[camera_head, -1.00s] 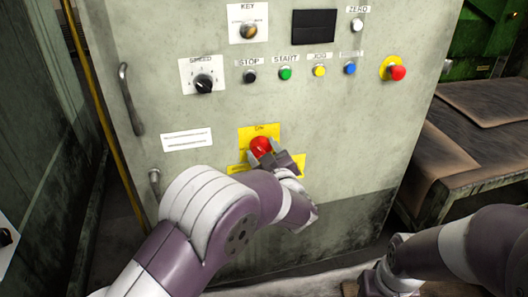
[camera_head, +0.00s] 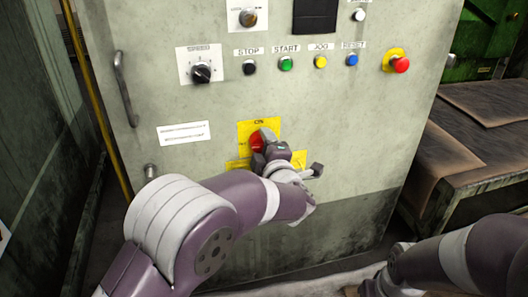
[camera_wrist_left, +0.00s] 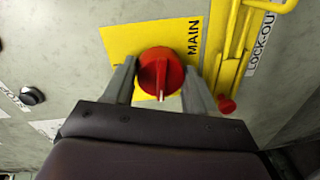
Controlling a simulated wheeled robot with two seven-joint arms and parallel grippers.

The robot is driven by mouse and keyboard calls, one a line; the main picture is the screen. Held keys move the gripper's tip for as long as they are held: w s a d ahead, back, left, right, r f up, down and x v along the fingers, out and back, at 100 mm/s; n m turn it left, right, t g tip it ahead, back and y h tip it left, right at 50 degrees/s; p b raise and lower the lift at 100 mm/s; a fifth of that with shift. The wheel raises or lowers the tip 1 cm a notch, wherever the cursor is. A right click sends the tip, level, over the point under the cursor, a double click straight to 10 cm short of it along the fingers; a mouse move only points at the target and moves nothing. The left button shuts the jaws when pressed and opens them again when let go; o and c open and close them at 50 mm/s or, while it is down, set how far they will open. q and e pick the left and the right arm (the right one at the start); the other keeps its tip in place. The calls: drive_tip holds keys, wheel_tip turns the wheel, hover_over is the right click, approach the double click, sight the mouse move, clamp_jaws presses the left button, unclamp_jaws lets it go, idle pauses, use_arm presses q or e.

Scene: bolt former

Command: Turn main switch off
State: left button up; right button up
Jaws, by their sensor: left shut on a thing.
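The red main switch knob (camera_head: 257,143) sits on a yellow plate (camera_head: 246,129) on the grey cabinet front. My left gripper (camera_head: 263,142) is at the knob and partly covers it in the head view. In the left wrist view, the red knob (camera_wrist_left: 160,72) lies between the two fingers of the left gripper (camera_wrist_left: 160,86), which is shut on it. The knob's white mark points to the bottom of that view, and "MAIN" reads sideways to its right. My right arm shows at the lower right of the head view; its gripper is out of sight.
A yellow lock-out bracket (camera_wrist_left: 233,60) with a red end is close beside the knob. Above are the speed dial (camera_head: 201,73), several buttons and a red emergency button (camera_head: 400,64). A door handle (camera_head: 125,88) is at left, a worktable (camera_head: 485,130) at right.

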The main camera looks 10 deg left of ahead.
use_arm(q)
drive_tip(key=shift+f+n+b, duration=0.1)
drive_tip(key=shift+n+b, duration=0.2)
drive_tip(key=shift+n, duration=0.3)
drive_tip(key=o, duration=1)
drive_tip(key=shift+o, duration=0.2)
drive_tip(key=p+v, duration=0.4)
drive_tip(key=v, duration=0.8)
drive_tip(key=shift+s, duration=0.35)
